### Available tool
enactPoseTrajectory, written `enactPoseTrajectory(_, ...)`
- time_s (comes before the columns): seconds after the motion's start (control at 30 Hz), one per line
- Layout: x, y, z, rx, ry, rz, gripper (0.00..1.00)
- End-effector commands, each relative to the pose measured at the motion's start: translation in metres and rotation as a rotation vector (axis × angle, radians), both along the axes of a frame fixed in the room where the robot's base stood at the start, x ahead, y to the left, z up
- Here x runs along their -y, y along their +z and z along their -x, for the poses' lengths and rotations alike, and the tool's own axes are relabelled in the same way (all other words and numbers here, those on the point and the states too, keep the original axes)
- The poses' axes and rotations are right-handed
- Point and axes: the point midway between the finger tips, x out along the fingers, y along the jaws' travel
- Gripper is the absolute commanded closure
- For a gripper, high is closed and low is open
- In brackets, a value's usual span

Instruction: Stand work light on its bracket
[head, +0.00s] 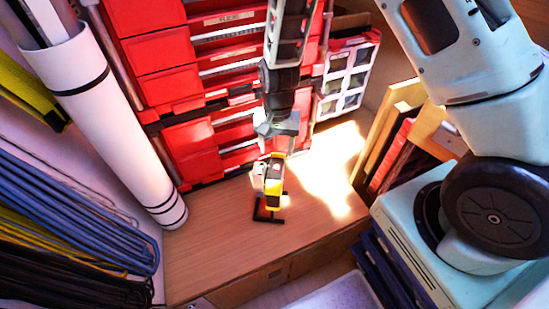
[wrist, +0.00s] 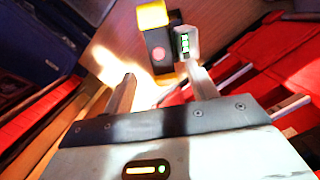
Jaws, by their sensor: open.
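The yellow and black work light (head: 275,190) stands upright on the wooden shelf below the red drawers. A dark bracket-like foot (head: 268,218) shows at its base; I cannot tell how the two are joined. In the wrist view the work light (wrist: 157,48) has a pink round button and a yellow end, and lies just beyond my fingertips. A pale piece with a green panel (wrist: 187,43) sits beside it. My gripper (wrist: 160,84) is open, with nothing seen between its fingers. In the head view my gripper (head: 277,150) is just above the light and partly hides it.
Red drawers (head: 165,70) stand behind. A white tube (head: 115,125) leans at left beside coiled blue lines (head: 70,215). Upright boards (head: 395,140) stand at right. Bare shelf (head: 205,260) is free around the light, up to its front edge.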

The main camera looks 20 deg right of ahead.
Motion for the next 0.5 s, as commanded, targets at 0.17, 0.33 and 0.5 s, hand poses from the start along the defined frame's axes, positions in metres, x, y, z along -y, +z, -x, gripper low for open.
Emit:
enactPoseTrajectory(0.17, 0.001, 0.034, -0.004, 0.005, 0.002, -0.001, 0.42)
enactPoseTrajectory(0.33, 0.003, 0.052, -0.006, 0.001, 0.001, 0.0, 0.42)
enactPoseTrajectory(0.5, -0.012, 0.076, 0.005, 0.008, 0.072, -0.026, 0.42)
